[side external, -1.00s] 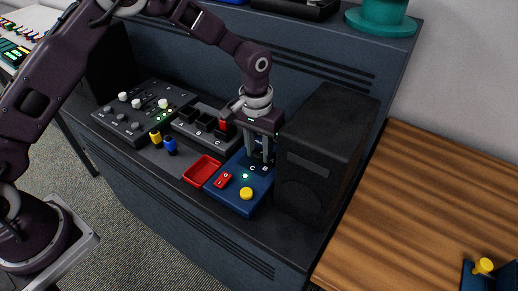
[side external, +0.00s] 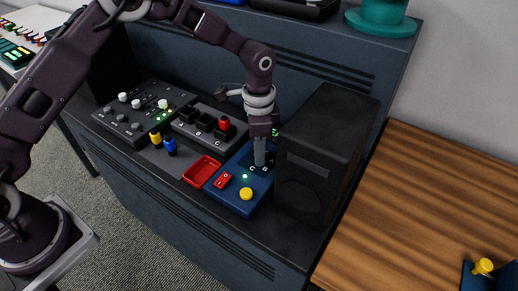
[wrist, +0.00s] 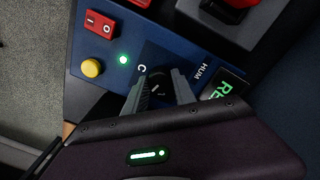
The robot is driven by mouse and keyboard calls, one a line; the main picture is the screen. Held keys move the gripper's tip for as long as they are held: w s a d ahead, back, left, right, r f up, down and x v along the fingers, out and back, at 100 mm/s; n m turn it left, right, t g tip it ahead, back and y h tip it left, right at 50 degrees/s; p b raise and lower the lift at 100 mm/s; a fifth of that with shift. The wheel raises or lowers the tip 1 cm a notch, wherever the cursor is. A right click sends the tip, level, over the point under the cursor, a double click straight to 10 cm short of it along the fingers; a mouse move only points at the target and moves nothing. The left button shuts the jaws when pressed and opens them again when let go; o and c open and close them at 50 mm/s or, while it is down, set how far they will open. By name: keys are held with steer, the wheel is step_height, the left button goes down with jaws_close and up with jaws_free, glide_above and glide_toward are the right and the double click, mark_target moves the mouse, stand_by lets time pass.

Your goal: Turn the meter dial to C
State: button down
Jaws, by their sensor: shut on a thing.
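The meter is a blue box (side external: 237,202) on the dark console. It has a yellow button (side external: 246,194), a red rocker switch (side external: 222,181) and a lit green light (side external: 245,176). My gripper (side external: 260,163) points down over its far part. In the wrist view, my gripper (wrist: 158,88) is shut on the dark round dial (wrist: 157,79), with a finger on each side. A letter C (wrist: 142,68) and the letters HUM (wrist: 201,72) show beside the dial. A green-lit display (wrist: 224,88) is partly hidden. I cannot tell which letter the dial points at.
A black speaker box (side external: 318,160) stands close to the right of the meter. A red tray (side external: 202,170) lies to its left. A socket block with a red plug (side external: 224,124), a blue plug (side external: 170,147) and a yellow plug (side external: 155,138) are further left.

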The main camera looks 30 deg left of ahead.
steer(key=m, duration=0.7)
steer(key=shift+w, duration=0.1)
steer(key=m, duration=0.4)
steer(key=shift+m, duration=1.9)
steer(key=c, duration=1)
jaws_free()
steer(key=shift+c, duration=0.2)
steer(key=shift+r, duration=0.1)
